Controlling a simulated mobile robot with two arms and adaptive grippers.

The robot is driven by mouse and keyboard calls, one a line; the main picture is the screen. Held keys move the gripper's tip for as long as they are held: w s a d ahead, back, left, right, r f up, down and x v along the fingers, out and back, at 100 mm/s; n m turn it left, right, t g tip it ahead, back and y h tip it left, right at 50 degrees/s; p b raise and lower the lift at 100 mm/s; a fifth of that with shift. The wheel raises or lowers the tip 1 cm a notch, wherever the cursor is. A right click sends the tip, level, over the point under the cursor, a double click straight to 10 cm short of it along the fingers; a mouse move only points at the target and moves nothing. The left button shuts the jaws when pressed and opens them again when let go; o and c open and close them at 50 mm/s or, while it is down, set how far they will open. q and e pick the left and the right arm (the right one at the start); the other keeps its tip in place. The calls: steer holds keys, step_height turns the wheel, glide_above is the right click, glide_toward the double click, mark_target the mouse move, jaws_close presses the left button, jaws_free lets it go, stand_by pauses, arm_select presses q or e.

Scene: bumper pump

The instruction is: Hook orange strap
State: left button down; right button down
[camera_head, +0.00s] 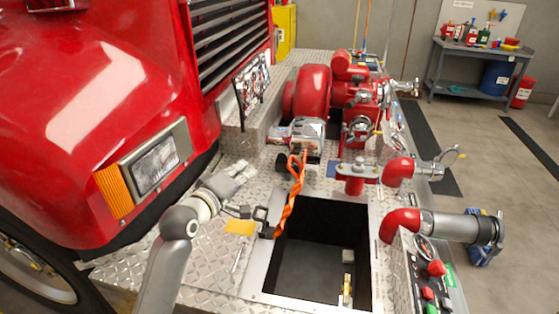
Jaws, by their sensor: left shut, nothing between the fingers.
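The orange strap (289,197) hangs from around the chrome fitting at the front of the red pump. It runs down in a twisted band to the near-left rim of the square opening in the deck. Its upper end forms a loop. My left gripper (246,211) is just left of the strap, over the diamond-plate deck. It is shut and holds nothing. Dark parts lie close to the strap's lower end, and I cannot tell whether the fingertips touch it. My right gripper is not in view.
The square opening (282,272) in the diamond-plate deck lies in front of the pump (313,88). Red pipe elbows (398,223) and valves stand on its right. The red truck body (95,90) with its headlight closes off the left. A workbench (478,48) stands far back right.

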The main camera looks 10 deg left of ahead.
arm_select(q)
steer(key=w+d+f+p, duration=0.1)
steer(key=w+d+p, duration=0.3)
steer(key=w, duration=0.5)
steer(key=shift+w+d+f, duration=0.3)
steer(key=shift+w+d, duration=0.1)
steer(key=shift+d, duration=0.6)
steer(key=shift+w+f, duration=0.1)
